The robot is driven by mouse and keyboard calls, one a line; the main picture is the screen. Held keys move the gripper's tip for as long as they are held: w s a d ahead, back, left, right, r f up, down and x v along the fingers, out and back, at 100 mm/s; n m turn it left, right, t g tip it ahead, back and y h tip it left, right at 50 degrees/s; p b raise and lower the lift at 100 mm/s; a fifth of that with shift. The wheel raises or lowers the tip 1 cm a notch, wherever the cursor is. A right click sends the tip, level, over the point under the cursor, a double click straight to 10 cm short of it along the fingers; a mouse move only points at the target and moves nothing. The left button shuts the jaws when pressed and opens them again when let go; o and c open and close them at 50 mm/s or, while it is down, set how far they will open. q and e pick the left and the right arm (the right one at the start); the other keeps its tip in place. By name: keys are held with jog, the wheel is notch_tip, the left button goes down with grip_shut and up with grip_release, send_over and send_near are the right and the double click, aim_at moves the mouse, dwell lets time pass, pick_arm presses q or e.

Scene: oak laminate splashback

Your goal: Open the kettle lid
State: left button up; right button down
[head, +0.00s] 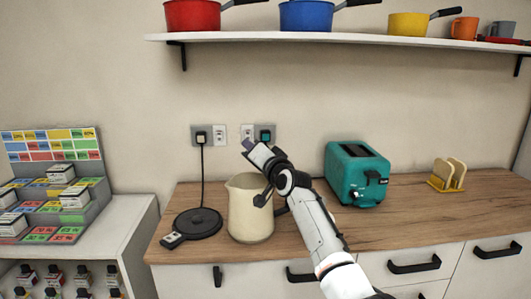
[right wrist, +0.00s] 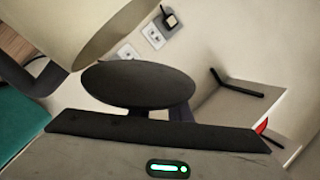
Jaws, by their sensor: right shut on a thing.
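The cream kettle (head: 250,215) stands upright on the wooden counter, right of its round black base (head: 198,223). Part of it fills the upper left of the right wrist view (right wrist: 75,25). My right gripper (head: 255,151) is just above the kettle's top, with its arm coming in from the lower right. It is shut. A dark oval disc (right wrist: 140,84), which looks like the kettle lid, shows close in front of the gripper in the right wrist view. The grip itself is mostly hidden. My left gripper is not in view.
A teal toaster (head: 357,173) and a toast rack (head: 448,175) stand to the right. Wall sockets (head: 219,134) are behind. A shelf (head: 340,38) with pots runs above. Bare counter lies between toaster and rack.

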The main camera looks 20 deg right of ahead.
jog(key=shift+w+d+r+m, duration=0.15)
jog(key=shift+d+m, duration=0.15)
jog(key=shift+m, duration=0.2)
jog(key=shift+s+d+r+m, duration=0.15)
jog(key=shift+d+m, duration=0.1)
jog(key=shift+m, duration=0.25)
jog(key=d+m, duration=0.2)
jog(key=shift+w+m+p, duration=0.2)
jog(key=shift+m+p, duration=0.1)
jog(key=shift+p, duration=0.1)
jog(key=shift+d+m, duration=0.4)
jog(key=shift+m, duration=0.2)
jog(key=c, duration=1.6)
grip_release()
jog(key=shift+c, duration=0.2)
jog(key=shift+s, duration=0.1)
